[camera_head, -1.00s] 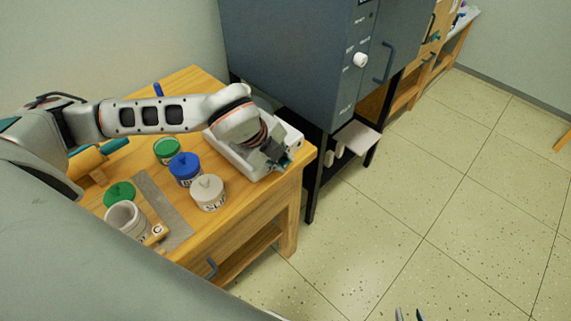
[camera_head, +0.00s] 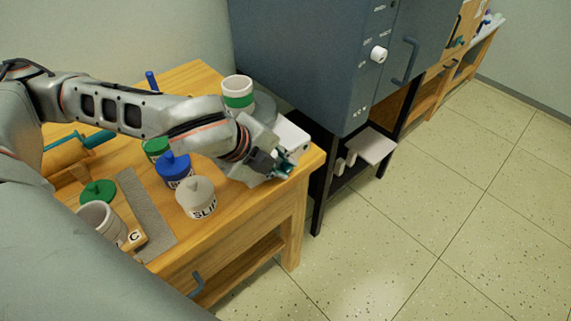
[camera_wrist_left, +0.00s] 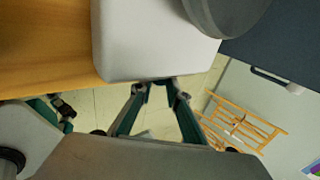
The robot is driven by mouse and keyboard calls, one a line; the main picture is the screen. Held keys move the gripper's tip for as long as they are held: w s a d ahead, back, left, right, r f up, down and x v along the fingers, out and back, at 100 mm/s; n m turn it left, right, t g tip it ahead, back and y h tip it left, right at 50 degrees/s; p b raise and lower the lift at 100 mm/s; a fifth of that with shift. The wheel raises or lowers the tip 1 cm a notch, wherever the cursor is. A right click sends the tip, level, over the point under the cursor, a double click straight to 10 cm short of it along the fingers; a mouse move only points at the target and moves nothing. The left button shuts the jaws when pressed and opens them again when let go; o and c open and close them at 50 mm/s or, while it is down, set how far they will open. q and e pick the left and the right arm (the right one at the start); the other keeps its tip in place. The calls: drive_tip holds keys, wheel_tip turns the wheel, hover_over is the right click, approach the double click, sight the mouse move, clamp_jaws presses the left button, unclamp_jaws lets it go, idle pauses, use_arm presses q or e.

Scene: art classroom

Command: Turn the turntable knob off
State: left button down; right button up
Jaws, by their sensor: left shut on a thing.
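The turntable is a white box-like unit (camera_head: 293,136) with a round grey wheel (camera_head: 265,107), near the right corner of the wooden table. A white cup with a green band (camera_head: 238,92) stands at the wheel. My left gripper (camera_head: 284,170) is at the turntable's front side, low near the table edge. In the left wrist view, its fingertips (camera_wrist_left: 161,86) close in at the edge of the white body (camera_wrist_left: 150,45), with the grey wheel (camera_wrist_left: 230,12) above. The gripper is shut on the turntable knob, which is mostly hidden between the fingertips. My right gripper is not in view.
Blue (camera_head: 174,170), white "SLIP" (camera_head: 196,198) and green (camera_head: 155,148) jars stand under and beside my left arm. A grey kiln-like cabinet (camera_head: 300,55) stands close behind the turntable. The floor (camera_head: 430,215) at the right is clear.

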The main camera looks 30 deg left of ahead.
use_arm(q)
drive_tip(key=shift+w+r, duration=0.25)
drive_tip(key=shift+r, duration=0.1)
drive_tip(key=c, duration=1.9)
unclamp_jaws()
drive_tip(key=shift+s+f, duration=0.15)
drive_tip(key=shift+f, duration=0.05)
drive_tip(key=shift+s+f, duration=0.1)
drive_tip(key=shift+f, duration=0.05)
